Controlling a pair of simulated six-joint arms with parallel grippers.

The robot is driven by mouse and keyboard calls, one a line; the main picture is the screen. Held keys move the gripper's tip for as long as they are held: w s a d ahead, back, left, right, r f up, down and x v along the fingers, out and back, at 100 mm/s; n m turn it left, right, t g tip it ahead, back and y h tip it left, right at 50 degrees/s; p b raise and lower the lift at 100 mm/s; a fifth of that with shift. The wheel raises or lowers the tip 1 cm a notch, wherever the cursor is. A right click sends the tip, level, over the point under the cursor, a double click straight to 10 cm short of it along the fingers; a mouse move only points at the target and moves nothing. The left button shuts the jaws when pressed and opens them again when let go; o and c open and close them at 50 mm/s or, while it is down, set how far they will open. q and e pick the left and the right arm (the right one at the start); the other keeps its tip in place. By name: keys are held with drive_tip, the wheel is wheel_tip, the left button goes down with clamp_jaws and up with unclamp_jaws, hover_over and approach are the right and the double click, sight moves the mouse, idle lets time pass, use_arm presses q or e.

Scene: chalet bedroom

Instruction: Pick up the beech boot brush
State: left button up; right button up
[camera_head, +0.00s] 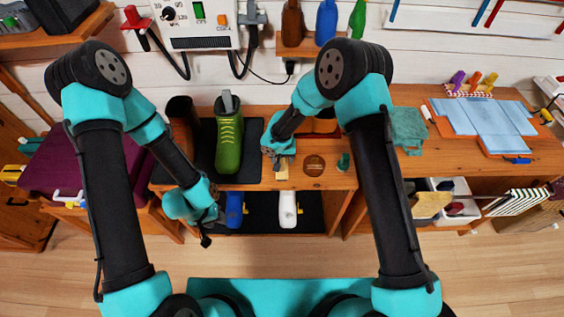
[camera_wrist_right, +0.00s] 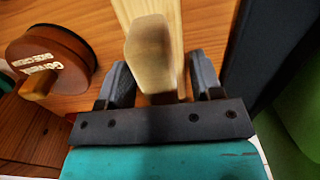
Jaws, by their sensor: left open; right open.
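The beech boot brush (camera_head: 282,173) lies near the front edge of the wooden bench top, partly hidden under my right gripper (camera_head: 279,154). In the right wrist view its pale wooden body (camera_wrist_right: 148,50) with a rounded raised part extends up from between the fingers. My right gripper (camera_wrist_right: 160,85) is open, with one dark finger on each side of the pale wood; whether either touches it I cannot tell. Bristles are not visible. My left gripper (camera_head: 205,236) is open and empty, low in front of the bench, apart from the brush.
A round brown shoe cream tin (camera_head: 314,165) sits right of the brush; it also shows in the right wrist view (camera_wrist_right: 50,65). A green boot (camera_head: 229,140) stands on a dark mat to the left. Blue (camera_head: 234,209) and white (camera_head: 288,208) shoes are on the shelf below.

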drive_tip(key=c, duration=1.1)
drive_tip(key=shift+o, duration=0.2)
drive_tip(key=shift+r, duration=0.15)
drive_tip(key=shift+r, duration=0.25)
wheel_tip(320, 180, up, 3)
drive_tip(key=shift+f, duration=0.15)
drive_tip(key=s+r, duration=0.1)
drive_tip(key=s, duration=1.5)
drive_tip(key=shift+r, duration=0.25)
